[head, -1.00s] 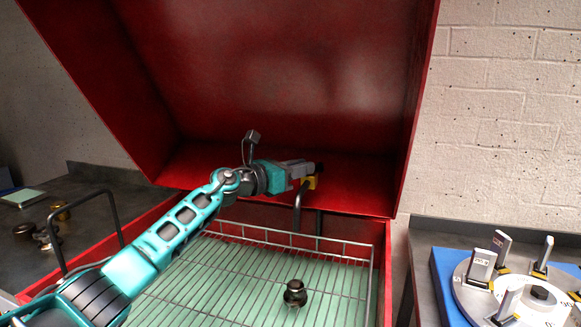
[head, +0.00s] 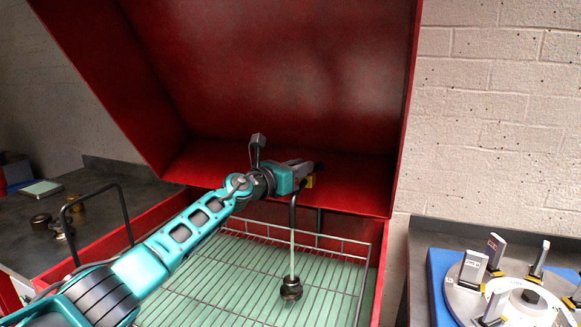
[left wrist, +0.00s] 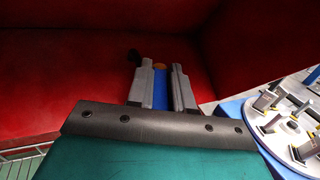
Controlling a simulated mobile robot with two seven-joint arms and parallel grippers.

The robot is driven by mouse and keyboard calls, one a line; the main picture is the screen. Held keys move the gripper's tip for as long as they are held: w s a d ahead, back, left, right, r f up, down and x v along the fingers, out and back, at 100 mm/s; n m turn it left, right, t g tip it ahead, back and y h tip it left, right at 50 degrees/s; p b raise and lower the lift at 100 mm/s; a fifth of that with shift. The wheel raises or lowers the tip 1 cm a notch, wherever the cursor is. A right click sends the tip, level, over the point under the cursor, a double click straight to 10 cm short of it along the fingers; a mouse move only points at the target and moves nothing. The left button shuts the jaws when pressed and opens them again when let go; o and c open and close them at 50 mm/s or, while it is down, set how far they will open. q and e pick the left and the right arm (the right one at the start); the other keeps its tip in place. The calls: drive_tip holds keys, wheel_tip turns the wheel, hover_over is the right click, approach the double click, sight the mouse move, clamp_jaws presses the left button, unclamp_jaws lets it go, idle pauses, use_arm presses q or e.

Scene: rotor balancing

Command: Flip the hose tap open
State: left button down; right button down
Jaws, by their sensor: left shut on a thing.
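My left gripper (head: 306,169) reaches across the red washer to its back wall, at the hose tap. In the left wrist view its two fingers (left wrist: 161,85) are shut on a blue piece, apparently the tap's lever (left wrist: 160,92). A yellow end (left wrist: 159,66) shows just beyond it. In the head view a yellow part (head: 310,182) of the tap shows below the fingertips; the fingers hide the rest. The dark bent spout (head: 292,212) hangs below. A thin pale stream (head: 292,255) runs from it down to a dark metal part (head: 291,289) in the basket. My right gripper is not in view.
The wire basket (head: 345,257) lies under the raised red lid (head: 280,75). At right, a round grey plate (head: 459,297) with upright blocks sits on a blue base. A counter (head: 95,205) with small metal parts is at left.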

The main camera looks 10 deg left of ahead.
use_arm(q)
drive_tip(key=shift+f, duration=0.1)
idle(0.3)
drive_tip(key=c, duration=1.1)
unclamp_jaws()
drive_tip(key=shift+s+a+r+p, duration=0.2)
drive_tip(key=shift+s+a+p, duration=0.25)
drive_tip(key=shift+p, duration=0.1)
drive_tip(key=shift+p+v, duration=1.05)
drive_tip(key=shift+v, duration=4.85)
drive_tip(key=shift+s+d+f, duration=0.1)
drive_tip(key=shift+d+f, duration=0.1)
